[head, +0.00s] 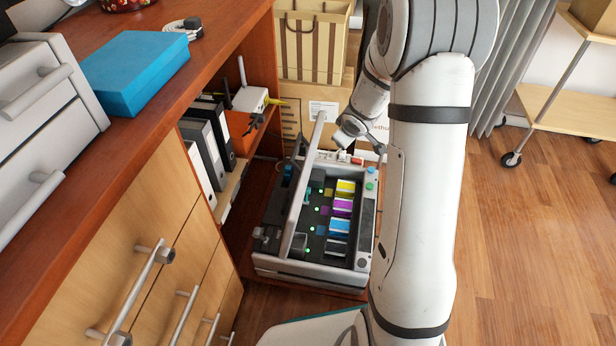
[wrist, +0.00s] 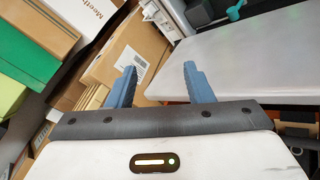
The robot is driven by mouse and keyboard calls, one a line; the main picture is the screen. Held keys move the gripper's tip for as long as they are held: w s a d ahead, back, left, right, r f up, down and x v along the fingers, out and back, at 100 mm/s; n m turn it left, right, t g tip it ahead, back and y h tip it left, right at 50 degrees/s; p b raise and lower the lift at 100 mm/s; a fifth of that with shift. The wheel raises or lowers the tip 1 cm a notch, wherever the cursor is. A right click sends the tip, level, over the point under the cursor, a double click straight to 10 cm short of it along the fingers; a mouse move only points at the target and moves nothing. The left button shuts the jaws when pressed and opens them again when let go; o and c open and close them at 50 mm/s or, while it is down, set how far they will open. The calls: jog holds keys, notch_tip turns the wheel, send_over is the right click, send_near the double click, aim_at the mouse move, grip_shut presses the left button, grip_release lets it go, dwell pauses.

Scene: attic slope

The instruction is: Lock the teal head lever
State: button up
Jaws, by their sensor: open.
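The printer (head: 262,262) stands open on a low shelf in the head view, with its pale lid (head: 300,200) raised. The teal head lever (head: 308,194) shows as a small piece inside, just right of the lid. A teal lever end (wrist: 236,10) also shows at the top of the wrist view, beyond the broad pale panel (wrist: 250,55). My gripper (wrist: 161,82) is open, with nothing between its blue fingers. It is apart from the lever. In the head view my arm comes down at the printer's far right, and the fingers cannot be made out.
Yellow, magenta, blue and dark cartridges sit in the printer. The wooden desk (head: 160,130) with drawers and handles borders it at left. Binders (head: 205,150) stand on a shelf. Cardboard boxes (wrist: 125,60) are behind the fingers. Wood floor (head: 530,250) is clear at right, before a wheeled cart (head: 565,105).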

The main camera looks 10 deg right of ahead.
jog(key=w+a+f+n+y, duration=0.2)
jog(key=w+f+n+y, duration=0.2)
jog(key=f, duration=0.8)
jog(key=n+g+y, duration=0.2)
jog(key=n+y, duration=0.1)
jog(key=y, duration=0.1)
send_near(308, 192)
jog(key=w+f, duration=0.1)
jog(key=f, duration=0.1)
jog(key=shift+y, duration=0.3)
jog(key=b+x, duration=0.3)
jog(key=x, duration=0.3)
jog(key=shift+w+a+f, duration=0.15)
jog(key=shift+w+a, duration=0.05)
jog(key=shift+a, duration=0.2)
jog(key=shift+w+a+f, duration=0.25)
jog(key=shift+a, duration=0.05)
jog(key=shift+t, duration=0.3)
jog(key=c, duration=1)
jog(key=shift+s+a+r+n+t+b, duration=0.1)
jog(key=shift+s+n+t+b, duration=0.35)
jog(key=shift+b, duration=0.4)
jog(key=shift+w, duration=0.1)
